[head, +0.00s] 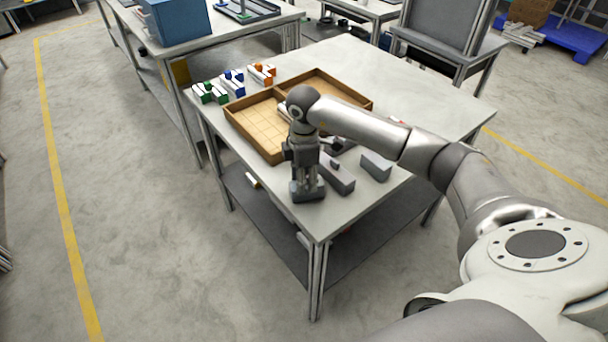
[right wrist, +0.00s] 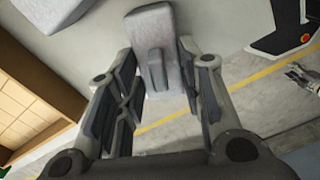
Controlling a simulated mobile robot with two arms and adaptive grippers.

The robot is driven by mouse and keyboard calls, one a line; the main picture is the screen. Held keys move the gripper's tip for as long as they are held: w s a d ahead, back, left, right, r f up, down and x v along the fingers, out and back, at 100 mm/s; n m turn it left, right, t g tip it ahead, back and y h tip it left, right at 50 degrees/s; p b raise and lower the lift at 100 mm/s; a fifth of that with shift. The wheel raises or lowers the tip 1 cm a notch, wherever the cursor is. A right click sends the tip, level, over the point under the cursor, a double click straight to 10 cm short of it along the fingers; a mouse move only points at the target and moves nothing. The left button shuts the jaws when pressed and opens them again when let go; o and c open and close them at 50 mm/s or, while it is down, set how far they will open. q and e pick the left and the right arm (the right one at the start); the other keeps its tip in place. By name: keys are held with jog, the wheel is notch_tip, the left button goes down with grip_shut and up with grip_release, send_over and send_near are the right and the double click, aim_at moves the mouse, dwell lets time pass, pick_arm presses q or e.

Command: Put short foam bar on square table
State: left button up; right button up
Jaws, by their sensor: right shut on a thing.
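My right gripper (head: 307,190) points down over the near corner of the pale-topped table (head: 420,95). It is shut on a grey foam bar that has a small raised grip; this bar (right wrist: 150,25) shows between the fingers in the right wrist view. I cannot tell whether the bar touches the tabletop. A second grey bar (head: 340,180) lies just right of the gripper, and a third grey block (head: 376,168) lies farther right. I cannot tell for sure which table is the square one. My left gripper is not in view.
A wooden tray (head: 262,150) with compartments lies behind the gripper. Small blocks with green (head: 208,92), blue and orange parts stand at the table's left edge. Another table (head: 275,18) with a blue bin (head: 178,20) stands behind. The table's right rear is mostly clear.

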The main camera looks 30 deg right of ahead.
jog(key=shift+f, duration=0.2)
jog(key=o, duration=0.8)
jog(key=shift+r, duration=0.1)
jog(key=shift+r, duration=0.25)
notch_tip(320, 180, up, 12)
jog(key=b, duration=0.2)
jog(key=shift+f, duration=0.1)
